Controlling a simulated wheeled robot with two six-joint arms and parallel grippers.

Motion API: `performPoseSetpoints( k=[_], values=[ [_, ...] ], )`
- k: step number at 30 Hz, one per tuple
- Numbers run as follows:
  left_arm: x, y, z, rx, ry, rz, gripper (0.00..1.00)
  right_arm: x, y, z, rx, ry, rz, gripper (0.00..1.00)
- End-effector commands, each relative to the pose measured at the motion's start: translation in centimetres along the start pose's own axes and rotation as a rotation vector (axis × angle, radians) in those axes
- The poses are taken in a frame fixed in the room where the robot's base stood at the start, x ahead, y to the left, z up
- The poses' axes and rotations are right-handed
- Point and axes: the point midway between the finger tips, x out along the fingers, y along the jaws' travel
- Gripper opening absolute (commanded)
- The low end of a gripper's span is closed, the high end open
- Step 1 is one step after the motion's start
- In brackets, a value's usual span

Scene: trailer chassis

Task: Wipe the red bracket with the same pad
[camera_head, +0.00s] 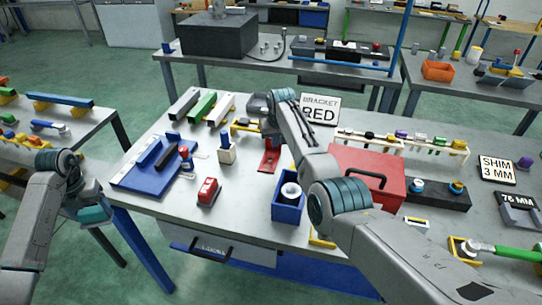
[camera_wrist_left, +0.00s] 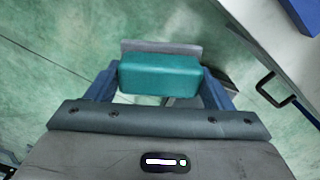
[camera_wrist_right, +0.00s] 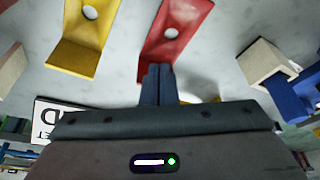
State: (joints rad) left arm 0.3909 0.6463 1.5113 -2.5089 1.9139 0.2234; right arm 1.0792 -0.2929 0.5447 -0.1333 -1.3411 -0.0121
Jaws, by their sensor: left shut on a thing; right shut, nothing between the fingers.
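The red bracket (camera_head: 269,160) lies on the workbench (camera_head: 240,180), below my right gripper; it also shows in the right wrist view (camera_wrist_right: 178,30), with a pale hole in its flat part. My right gripper (camera_wrist_right: 157,70) is shut and empty. Its fingertips overlap the bracket's near end in that view; I cannot tell if they touch. The teal pad (camera_wrist_left: 160,76), with a grey plate behind it, is between the fingers of my left gripper (camera_wrist_left: 160,82). In the head view my left gripper (camera_head: 93,212) holds it over the floor, left of the workbench.
A yellow bracket (camera_wrist_right: 85,35) lies beside the red one. A sign reading BRACKET RED (camera_head: 320,109) stands behind. A blue bin (camera_head: 287,208) and a red toolbox (camera_head: 365,173) stand to the right.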

Motion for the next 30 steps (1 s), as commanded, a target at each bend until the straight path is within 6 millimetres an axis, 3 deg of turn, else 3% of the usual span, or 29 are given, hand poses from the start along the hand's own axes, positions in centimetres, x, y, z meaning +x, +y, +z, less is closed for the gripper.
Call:
performPoseSetpoints(
  k=[30],
  values=[
    [1.2, 0.0, 0.0, 0.0, -0.001, 0.0, 0.56, 2.0, 0.0, 0.6, 0.0, 0.0, 0.0, 0.0]
  ],
)
